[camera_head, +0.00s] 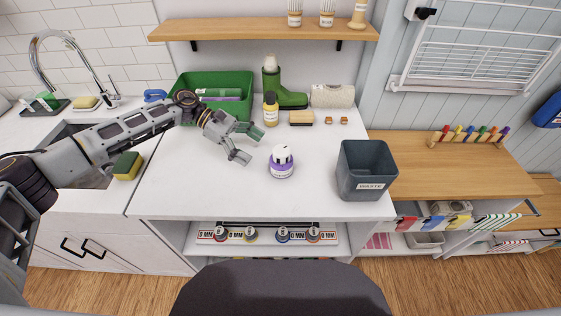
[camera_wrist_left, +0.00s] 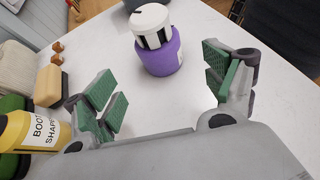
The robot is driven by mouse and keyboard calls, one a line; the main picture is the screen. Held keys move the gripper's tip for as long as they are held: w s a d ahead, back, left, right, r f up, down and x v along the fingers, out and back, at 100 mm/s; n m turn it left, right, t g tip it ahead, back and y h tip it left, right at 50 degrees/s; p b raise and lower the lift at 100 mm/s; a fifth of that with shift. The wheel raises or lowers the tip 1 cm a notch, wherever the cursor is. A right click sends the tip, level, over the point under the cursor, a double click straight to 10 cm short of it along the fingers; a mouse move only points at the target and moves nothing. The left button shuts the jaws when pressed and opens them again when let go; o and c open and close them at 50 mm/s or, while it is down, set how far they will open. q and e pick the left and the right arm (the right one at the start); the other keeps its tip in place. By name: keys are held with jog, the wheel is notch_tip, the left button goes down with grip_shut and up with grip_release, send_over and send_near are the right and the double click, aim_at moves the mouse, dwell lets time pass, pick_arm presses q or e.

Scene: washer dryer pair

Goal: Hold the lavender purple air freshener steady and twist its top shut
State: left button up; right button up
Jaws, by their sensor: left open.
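The air freshener (camera_head: 282,168) stands upright on the white counter, with a purple body and a white top that has dark slots. It also shows in the left wrist view (camera_wrist_left: 160,52), ahead of the fingers and between their lines. My left gripper (camera_head: 247,146) is open and empty, to the left of the air freshener and apart from it. Its green-padded fingers show at both sides of the left wrist view (camera_wrist_left: 165,82). Whether the top is fully closed cannot be told. My right gripper is not in view.
A grey waste bin (camera_head: 366,172) stands right of the air freshener. Behind are a yellow bottle (camera_head: 271,110), a brush (camera_head: 301,118), a green boot (camera_head: 290,98) and a green crate (camera_head: 238,81). The counter's front edge is close; the counter around the air freshener is clear.

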aim_at(273, 160)
pick_arm(q)
jog(key=shift+x, duration=0.9)
jog(key=shift+p+x, duration=0.5)
jog(key=shift+x, duration=1.35)
jog(key=shift+b+x, duration=0.65)
jog(key=shift+x, duration=0.5)
jog(key=shift+s+d+f, duration=0.1)
jog(key=shift+d+f, duration=0.1)
jog(key=shift+d, duration=0.05)
jog(key=shift+s+d+f+b, duration=0.15)
jog(key=shift+d+f+b, duration=0.05)
jog(key=shift+d+b, duration=0.35)
jog(key=shift+c, duration=0.8)
jog(key=c, duration=0.7)
jog(key=shift+o, duration=0.2)
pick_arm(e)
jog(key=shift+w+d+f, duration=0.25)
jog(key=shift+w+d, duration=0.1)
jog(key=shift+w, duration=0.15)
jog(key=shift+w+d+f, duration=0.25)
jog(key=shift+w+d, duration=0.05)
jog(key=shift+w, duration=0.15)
